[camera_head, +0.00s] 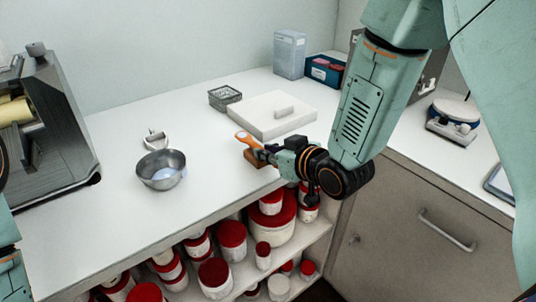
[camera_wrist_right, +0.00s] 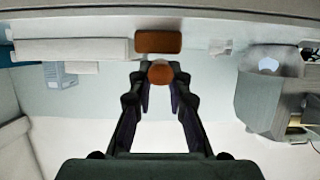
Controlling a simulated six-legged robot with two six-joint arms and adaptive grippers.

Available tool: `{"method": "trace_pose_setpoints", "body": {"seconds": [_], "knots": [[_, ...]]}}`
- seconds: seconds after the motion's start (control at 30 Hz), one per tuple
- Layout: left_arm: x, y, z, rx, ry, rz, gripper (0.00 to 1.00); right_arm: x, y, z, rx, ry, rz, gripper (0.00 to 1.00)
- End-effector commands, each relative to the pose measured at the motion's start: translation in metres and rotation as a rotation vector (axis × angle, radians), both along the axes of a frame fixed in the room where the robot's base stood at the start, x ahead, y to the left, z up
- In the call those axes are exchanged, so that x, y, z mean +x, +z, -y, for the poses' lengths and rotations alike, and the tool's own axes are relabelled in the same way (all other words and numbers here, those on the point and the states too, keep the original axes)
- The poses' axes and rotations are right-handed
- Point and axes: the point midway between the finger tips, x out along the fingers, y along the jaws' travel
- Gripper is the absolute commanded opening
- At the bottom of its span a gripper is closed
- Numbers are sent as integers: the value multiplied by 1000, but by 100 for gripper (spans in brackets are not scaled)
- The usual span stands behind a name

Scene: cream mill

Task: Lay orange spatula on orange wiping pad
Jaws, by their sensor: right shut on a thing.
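The orange spatula (camera_head: 243,137) is held in my right gripper (camera_head: 262,154) above the white counter, near its front edge. The jaws are shut on it, and its orange end sticks out towards the upper left. In the right wrist view an orange end of it (camera_wrist_right: 160,73) shows between the fingertips. The orange wiping pad (camera_head: 252,161) lies on the counter just below the gripper, partly hidden by it. In the wrist view the pad (camera_wrist_right: 158,42) shows just beyond the fingertips. I cannot tell whether spatula and pad touch. My left gripper is out of view.
A white slab with a raised block (camera_head: 260,118) lies behind the gripper. A dark wire basket (camera_head: 224,97) stands behind left. A metal bowl (camera_head: 161,170) and a small scoop (camera_head: 156,141) are to the left. Red-lidded jars (camera_head: 231,234) fill the shelf below.

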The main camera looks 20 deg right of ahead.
Motion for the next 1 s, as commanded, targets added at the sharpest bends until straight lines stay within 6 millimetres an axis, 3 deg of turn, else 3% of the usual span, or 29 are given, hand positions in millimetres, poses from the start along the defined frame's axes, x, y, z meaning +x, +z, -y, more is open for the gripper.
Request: {"method": "trace_pose_setpoints", "body": {"seconds": [0.43, 0.47, 0.7, 1.0], "knots": [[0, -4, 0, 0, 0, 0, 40, 1, -7, 0, 1, 0, 2, 0], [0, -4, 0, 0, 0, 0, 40, 1, -7, 0, 1, 0, 2, 18], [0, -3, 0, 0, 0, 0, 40, 0, -7, 0, 1, 0, 2, 38], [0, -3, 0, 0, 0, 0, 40, 0, -7, 0, 0, 0, 0, 40]]}}
